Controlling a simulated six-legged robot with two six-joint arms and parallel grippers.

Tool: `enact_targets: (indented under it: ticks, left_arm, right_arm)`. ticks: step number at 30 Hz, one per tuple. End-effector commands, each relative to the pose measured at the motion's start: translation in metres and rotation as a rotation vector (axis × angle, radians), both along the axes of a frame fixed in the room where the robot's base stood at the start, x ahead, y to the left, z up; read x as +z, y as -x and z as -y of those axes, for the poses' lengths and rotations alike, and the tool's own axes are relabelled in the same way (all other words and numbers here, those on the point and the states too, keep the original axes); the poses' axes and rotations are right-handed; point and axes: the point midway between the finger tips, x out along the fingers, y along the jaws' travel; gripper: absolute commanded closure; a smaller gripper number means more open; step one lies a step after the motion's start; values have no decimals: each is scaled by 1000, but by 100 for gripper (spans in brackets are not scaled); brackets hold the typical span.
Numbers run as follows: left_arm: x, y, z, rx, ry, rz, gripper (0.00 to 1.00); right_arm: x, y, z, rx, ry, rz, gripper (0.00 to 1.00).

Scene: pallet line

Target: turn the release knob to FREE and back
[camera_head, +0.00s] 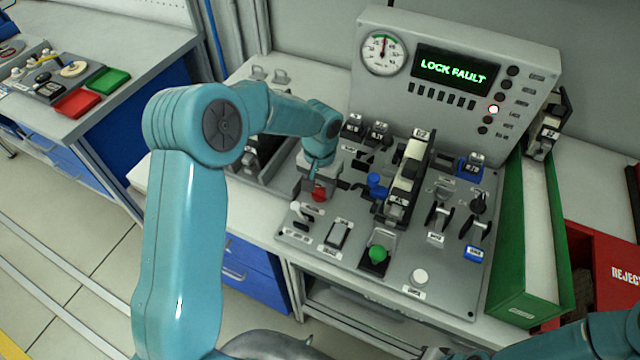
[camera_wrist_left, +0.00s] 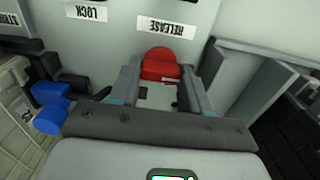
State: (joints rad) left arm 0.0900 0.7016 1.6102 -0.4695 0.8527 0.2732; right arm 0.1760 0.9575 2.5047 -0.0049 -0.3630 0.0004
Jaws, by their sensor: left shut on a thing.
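The red release knob (camera_head: 319,195) is on the left side of the grey control panel (camera_head: 325,262). My left gripper (camera_head: 318,184) comes down on it from above and behind. In the left wrist view the red knob (camera_wrist_left: 160,65) sits between the two fingers of the left gripper (camera_wrist_left: 160,78), which is shut on it. A RELEASE label (camera_wrist_left: 168,28), upside down in that view, lies beside the knob. The knob's pointer and the FREE mark are not readable. My right gripper is out of the picture; only part of the right arm shows at the bottom right.
The upright display (camera_head: 449,68) reads LOCK FAULT, with a gauge (camera_head: 384,52) beside it. A blue knob (camera_head: 376,181), a tall lever block (camera_head: 408,170) and a green button (camera_head: 377,254) are near the left gripper. A green-sided tray (camera_head: 538,225) stands at the right.

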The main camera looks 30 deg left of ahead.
Motion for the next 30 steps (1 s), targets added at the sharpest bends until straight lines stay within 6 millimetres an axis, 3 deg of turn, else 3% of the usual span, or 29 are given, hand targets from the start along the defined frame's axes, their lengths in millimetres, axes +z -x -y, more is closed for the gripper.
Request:
enact_targets:
  ticks: [11, 30]
  left_arm:
    - [0, 0, 0, -184, -1, -2, 84]
    - [2, 0, -1, -766, -2, 0, 84]
  right_arm:
    - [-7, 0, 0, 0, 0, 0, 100]
    - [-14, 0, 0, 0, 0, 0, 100]
